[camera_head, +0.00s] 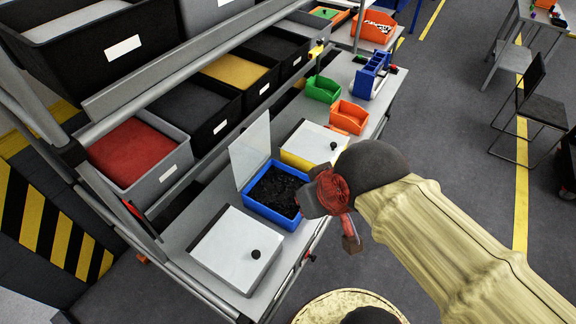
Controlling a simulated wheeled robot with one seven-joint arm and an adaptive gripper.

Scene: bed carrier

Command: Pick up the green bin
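The green bin (323,89) is a small open-topped tray on the far part of the workbench, left of an orange bin and the blue rack. It looks upright, and I cannot make out anything inside it. My gripper (331,222) is in the lower middle of the view, by the front edge of the bench and beside the blue box. It is well short of the green bin and does not touch it. Its two fingers look spread apart, with nothing between them.
A blue box (250,207) with dark contents has its lid raised. White-lidded boxes (230,243) stand on either side of it. Shelf bins (171,182) line the back.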

